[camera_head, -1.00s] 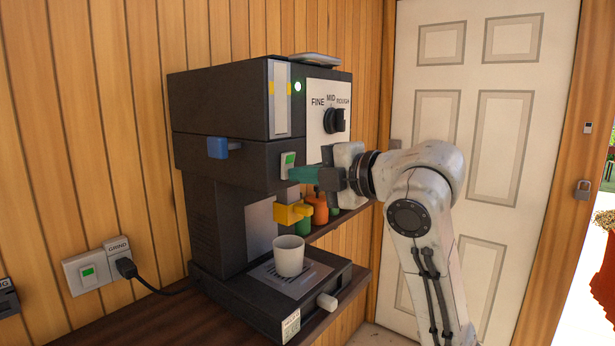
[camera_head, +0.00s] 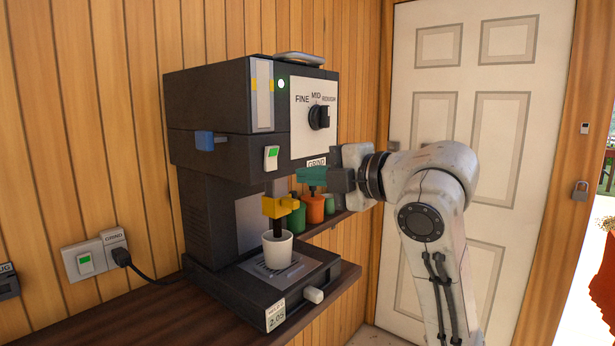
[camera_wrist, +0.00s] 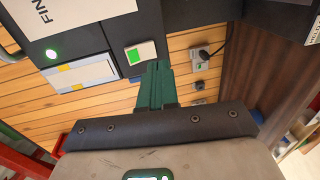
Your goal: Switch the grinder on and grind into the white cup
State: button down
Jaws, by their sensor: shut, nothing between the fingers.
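The dark grinder (camera_head: 215,100) stands on a shelf against the wood wall, with a lit lamp on its front. Its rocker switch (camera_head: 271,158) has a lit green patch, also seen in the wrist view (camera_wrist: 140,53). The white cup (camera_head: 278,250) stands upright under the yellow spout (camera_head: 278,206). A dark stream runs from the spout into the cup; the cup's inside is mostly hidden. My gripper (camera_head: 312,178) is shut and empty, its teal fingers just right of the switch and apart from it. The fingers also show in the wrist view (camera_wrist: 155,85).
The mode dial (camera_head: 319,117) is on the front panel. Orange and green jars (camera_head: 314,208) stand behind, on the shelf. A wall outlet (camera_head: 86,260) with a lit green switch and a plugged-in cord is at left. A white door (camera_head: 470,110) is at right.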

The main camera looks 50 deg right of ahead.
jog(key=s+f+b, duration=0.1)
jog(key=s+b, duration=0.6)
jog(key=s, duration=0.1)
jog(key=shift+d+f+b, duration=0.15)
jog(key=shift+f+b, duration=0.05)
jog(key=shift+b, duration=0.15)
jog(key=shift+s+r, duration=0.1)
jog(key=shift+s, duration=0.05)
dwell(0.4)
